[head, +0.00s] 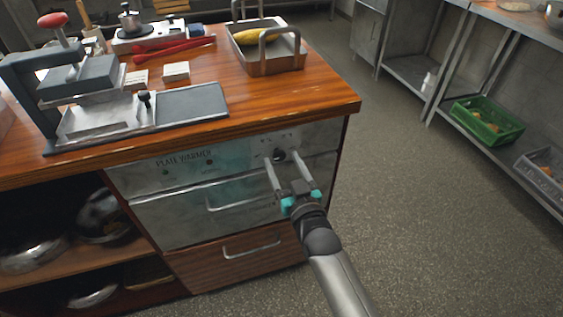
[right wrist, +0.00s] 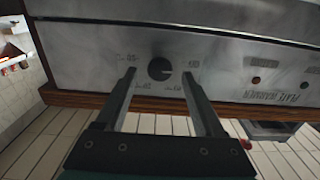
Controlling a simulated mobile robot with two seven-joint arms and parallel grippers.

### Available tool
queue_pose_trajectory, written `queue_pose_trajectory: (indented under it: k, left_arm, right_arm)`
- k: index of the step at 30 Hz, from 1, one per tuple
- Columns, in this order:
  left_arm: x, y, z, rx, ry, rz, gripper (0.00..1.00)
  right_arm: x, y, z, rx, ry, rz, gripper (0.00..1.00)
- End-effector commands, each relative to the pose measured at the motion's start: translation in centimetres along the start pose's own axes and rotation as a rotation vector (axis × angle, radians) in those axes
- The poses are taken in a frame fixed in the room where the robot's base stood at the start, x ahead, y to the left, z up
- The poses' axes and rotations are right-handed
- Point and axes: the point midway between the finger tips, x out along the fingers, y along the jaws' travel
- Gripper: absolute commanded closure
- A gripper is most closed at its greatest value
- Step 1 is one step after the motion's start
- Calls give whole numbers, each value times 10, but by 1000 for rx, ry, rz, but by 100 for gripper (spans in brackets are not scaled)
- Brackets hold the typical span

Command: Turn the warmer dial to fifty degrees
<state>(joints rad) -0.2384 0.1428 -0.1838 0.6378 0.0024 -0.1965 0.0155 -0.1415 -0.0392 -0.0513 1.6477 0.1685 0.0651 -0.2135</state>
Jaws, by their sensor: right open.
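The warmer dial (head: 279,155) is a small dark round knob at the right end of the metal plate warmer panel (head: 185,175). In the right wrist view the dial (right wrist: 160,69) is black, with small printed marks around it that are too blurred to read. My right gripper (head: 288,158) is open, with its fingers pointing at the panel. In the right wrist view its two fingertips (right wrist: 160,71) stand on either side of the dial, with a gap on each side. My left gripper is in neither view.
The warmer's drawer handle (head: 235,203) sticks out below the panel. The wooden counter top (head: 300,98) overhangs above it, bearing a press (head: 85,85) and a metal tray (head: 268,62) with yellow food. The floor (head: 430,220) to the right is clear.

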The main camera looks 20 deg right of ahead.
Motion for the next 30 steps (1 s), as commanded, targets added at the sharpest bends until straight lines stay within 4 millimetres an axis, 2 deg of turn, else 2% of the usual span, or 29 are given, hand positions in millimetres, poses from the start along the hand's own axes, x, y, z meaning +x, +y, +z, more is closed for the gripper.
queue_pose_trajectory:
  k: [6, 16, 30]
  left_arm:
    - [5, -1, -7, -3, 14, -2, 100]
    - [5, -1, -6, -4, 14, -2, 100]
    - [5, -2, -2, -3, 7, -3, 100]
  right_arm:
    - [16, 0, 0, 0, 0, 1, 30]
    - [18, 0, 0, 0, -1, 0, 30]
    - [18, 0, 0, -1, -1, 0, 83]
